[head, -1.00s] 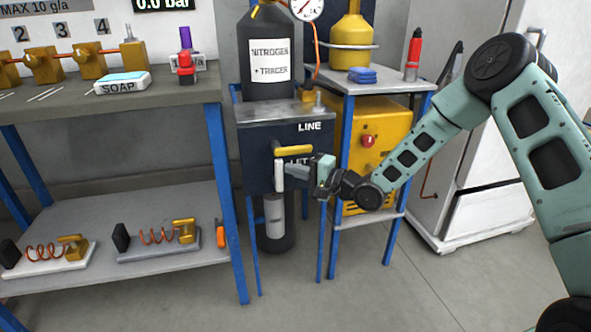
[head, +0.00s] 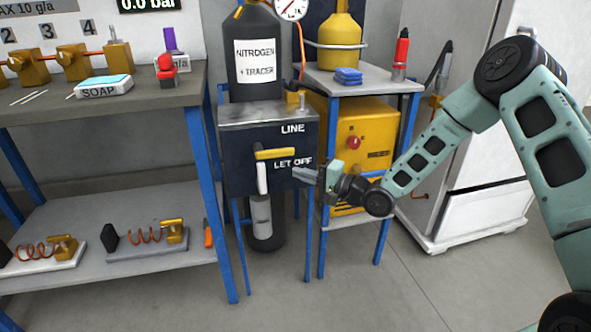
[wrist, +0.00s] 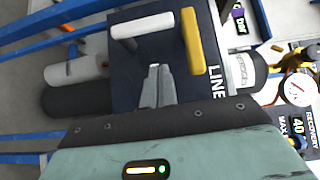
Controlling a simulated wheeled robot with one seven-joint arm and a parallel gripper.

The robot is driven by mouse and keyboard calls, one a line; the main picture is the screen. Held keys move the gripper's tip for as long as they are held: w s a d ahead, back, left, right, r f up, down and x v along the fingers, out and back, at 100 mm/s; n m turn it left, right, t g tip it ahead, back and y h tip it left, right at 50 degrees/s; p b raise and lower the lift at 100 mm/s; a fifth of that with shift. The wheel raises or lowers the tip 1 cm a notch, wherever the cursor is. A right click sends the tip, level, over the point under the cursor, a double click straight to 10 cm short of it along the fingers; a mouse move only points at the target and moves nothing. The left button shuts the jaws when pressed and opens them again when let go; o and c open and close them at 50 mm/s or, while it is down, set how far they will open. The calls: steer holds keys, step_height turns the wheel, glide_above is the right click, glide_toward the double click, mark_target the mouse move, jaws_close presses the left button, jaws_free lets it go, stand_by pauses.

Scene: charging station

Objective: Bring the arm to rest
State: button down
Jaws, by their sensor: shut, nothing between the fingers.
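My gripper (head: 318,174) is shut and empty. In the head view it is in front of the dark valve panel marked LINE and LET OFF (head: 240,180), near its right edge. A yellow handle (head: 275,153) lies level on the panel and a white handle (head: 262,180) hangs down below it. In the wrist view my closed fingertips (wrist: 154,68) point at the panel, with the white handle (wrist: 150,26) and the yellow handle (wrist: 191,40) beyond them. The fingers appear apart from both handles.
A nitrogen cylinder (head: 256,90) stands behind the panel. A yellow machine (head: 362,130) sits in a blue-legged stand to the right, close to my arm. A workbench (head: 150,93) with a soap box is on the left. Open floor (head: 350,290) lies in front.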

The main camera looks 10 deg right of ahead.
steer(key=p+v, duration=0.1)
steer(key=v, duration=0.6)
steer(key=s+a+r+n+g+h, duration=0.1)
steer(key=s+a+n+g+h, duration=0.65)
steer(key=a+n, duration=0.2)
steer(key=s+r+n+g+h, duration=0.2)
steer(key=s+r+n, duration=0.15)
steer(key=s, duration=1.05)
steer(key=s+r+n+g+h, duration=0.3)
steer(key=s+r, duration=0.2)
steer(key=s, duration=0.9)
step_height(320, 180, up, 29)
steer(key=p, duration=2.9)
steer(key=shift+d+y, duration=0.15)
steer(key=shift+y, duration=0.1)
